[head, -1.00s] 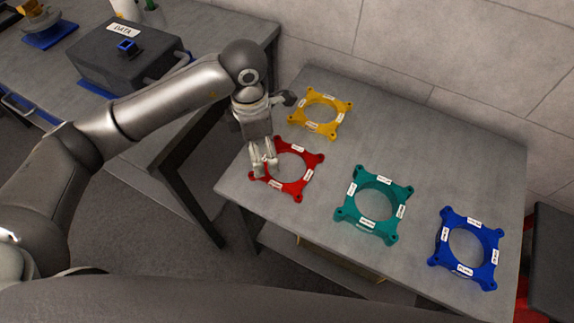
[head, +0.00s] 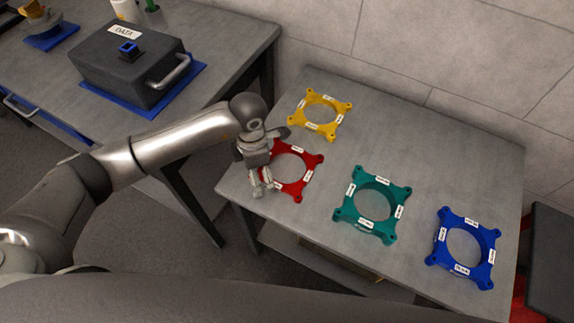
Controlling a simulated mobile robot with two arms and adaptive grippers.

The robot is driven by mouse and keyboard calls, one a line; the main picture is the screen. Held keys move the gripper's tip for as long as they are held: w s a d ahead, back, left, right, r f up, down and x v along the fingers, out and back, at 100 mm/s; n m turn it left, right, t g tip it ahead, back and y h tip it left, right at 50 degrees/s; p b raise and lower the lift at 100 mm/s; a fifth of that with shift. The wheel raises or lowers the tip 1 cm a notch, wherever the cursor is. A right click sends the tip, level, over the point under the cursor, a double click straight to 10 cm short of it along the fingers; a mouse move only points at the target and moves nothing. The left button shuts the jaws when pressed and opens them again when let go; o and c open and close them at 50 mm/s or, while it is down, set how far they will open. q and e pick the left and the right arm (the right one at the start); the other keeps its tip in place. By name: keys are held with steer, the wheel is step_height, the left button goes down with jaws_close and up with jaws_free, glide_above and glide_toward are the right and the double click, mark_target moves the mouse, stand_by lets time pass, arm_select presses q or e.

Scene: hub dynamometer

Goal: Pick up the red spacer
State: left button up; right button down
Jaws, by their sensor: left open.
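The red spacer (head: 312,159) is a square ring with corner lugs and white labels, lying flat on the grey table (head: 430,140) near its left end. My left gripper (head: 262,190) is open, with its fingers pointing down at the left side of the red spacer. The gripper and wrist hide the spacer's left part. I cannot tell whether the fingers touch it or straddle its rim. My right gripper is not in view.
A yellow spacer (head: 335,98) lies behind the red one. A teal spacer (head: 348,211) and a blue spacer (head: 488,262) lie to the right. A second table at the left holds a dark box (head: 120,65) labelled DATA on a blue mat. A wall stands behind.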

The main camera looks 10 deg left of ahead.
arm_select(q)
steer(key=shift+c, duration=0.3)
jaws_close()
stand_by(0.4)
